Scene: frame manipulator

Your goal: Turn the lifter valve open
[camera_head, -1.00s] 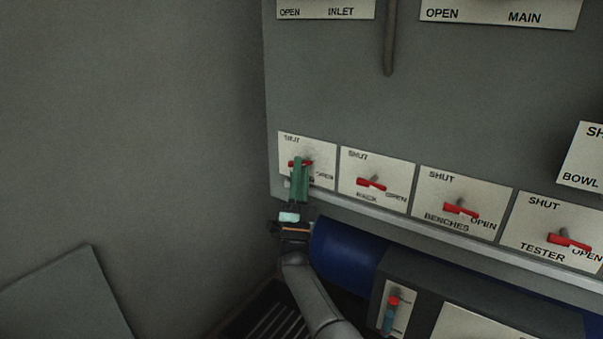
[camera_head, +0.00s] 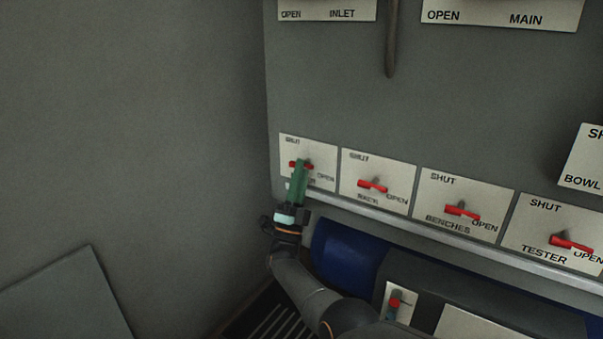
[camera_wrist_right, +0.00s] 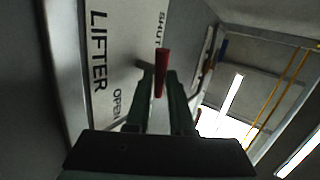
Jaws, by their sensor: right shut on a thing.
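The lifter valve's red handle (camera_head: 295,164) is on the leftmost plate (camera_head: 322,154) of the lower row. In the right wrist view the red handle (camera_wrist_right: 160,72) stands between the green fingers, in front of a plate (camera_wrist_right: 126,40) marked LIFTER, SHUT and OPEN. My right gripper (camera_head: 301,166) is shut on the handle and hides part of it and of the lettering in the head view. The same gripper (camera_wrist_right: 162,82) fills the lower middle of the wrist view. My left gripper is in neither view.
To the right, similar red handles sit on the rack (camera_head: 372,184), benches (camera_head: 462,209) and tester (camera_head: 571,241) plates. A ledge (camera_head: 430,231) runs below them, above a blue cylinder (camera_head: 345,255). A grey wall (camera_head: 130,130) stands left.

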